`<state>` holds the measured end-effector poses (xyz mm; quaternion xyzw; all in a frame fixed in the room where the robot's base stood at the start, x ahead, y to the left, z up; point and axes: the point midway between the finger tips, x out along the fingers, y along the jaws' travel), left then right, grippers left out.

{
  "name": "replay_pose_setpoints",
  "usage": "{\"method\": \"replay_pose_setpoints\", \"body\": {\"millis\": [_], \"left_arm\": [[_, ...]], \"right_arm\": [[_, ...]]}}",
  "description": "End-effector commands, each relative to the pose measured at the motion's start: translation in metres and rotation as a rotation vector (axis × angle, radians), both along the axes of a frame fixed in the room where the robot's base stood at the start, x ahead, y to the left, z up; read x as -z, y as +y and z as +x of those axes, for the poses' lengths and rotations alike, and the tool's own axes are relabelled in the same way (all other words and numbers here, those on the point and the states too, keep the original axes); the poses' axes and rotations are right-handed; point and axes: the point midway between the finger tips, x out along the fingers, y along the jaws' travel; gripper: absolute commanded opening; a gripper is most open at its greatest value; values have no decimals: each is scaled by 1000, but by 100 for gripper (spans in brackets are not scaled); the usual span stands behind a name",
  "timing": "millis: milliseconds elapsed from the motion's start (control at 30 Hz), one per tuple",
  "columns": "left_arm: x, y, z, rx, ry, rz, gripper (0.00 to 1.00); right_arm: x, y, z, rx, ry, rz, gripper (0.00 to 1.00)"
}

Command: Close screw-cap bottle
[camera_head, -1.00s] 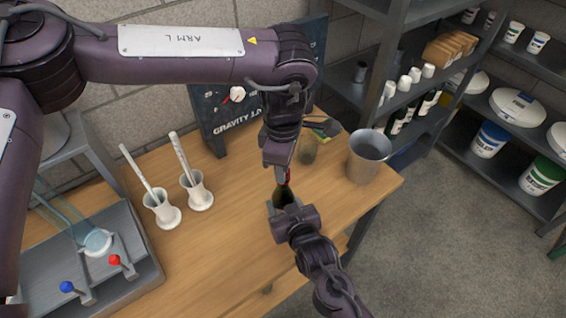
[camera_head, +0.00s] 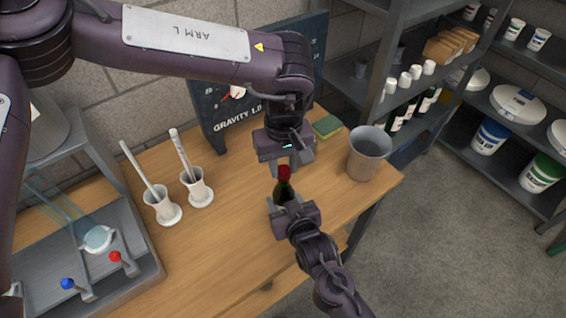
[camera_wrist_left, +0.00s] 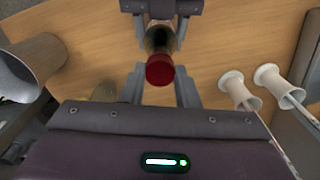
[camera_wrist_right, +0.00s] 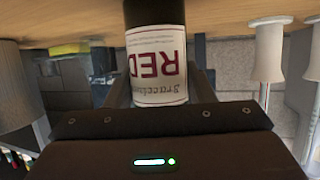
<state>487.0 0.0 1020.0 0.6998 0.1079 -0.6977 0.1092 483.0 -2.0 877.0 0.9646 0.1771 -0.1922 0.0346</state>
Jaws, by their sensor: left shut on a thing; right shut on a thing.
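The dark green bottle (camera_head: 283,190) stands upright near the front edge of the wooden table. Its white label reading "RED" fills the middle of the right wrist view (camera_wrist_right: 160,60). My right gripper (camera_head: 285,205) is shut on the bottle's body from the near side. A red cap (camera_head: 284,171) is at the top of the bottle neck; it also shows in the left wrist view (camera_wrist_left: 159,70). My left gripper (camera_head: 283,165) comes from above and is shut on the cap, one finger on each side. Whether the cap sits fully down on the neck I cannot tell.
A grey metal bucket (camera_head: 368,153) stands to the right, with a green-yellow sponge (camera_head: 327,126) behind. Two white cylinder stands (camera_head: 163,207) and a grey tray with red and blue knobs (camera_head: 140,265) are at left. A dark gravity board (camera_head: 225,110) stands at the back.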

Motion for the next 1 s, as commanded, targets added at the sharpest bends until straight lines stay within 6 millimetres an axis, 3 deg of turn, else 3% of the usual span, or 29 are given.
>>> {"method": "replay_pose_setpoints", "body": {"millis": [100,300,733,767,900,1000], "left_arm": [[-1,-3,1,190,-11,5,7],[0,-2,0,370,-6,4,7],[0,1,0,421,3,0,7],[-1,1,0,421,3,0,29],[-1,1,0,420,3,0,47],[-1,1,0,419,3,0,50]], "right_arm": [[1,1,-1,-5,1,-2,0],[0,3,-1,-8,0,-2,0],[0,3,-1,-8,1,-1,0],[0,3,-1,-8,1,-1,0],[0,2,-1,-7,1,-1,0],[0,2,-1,-6,1,-1,0]]}}
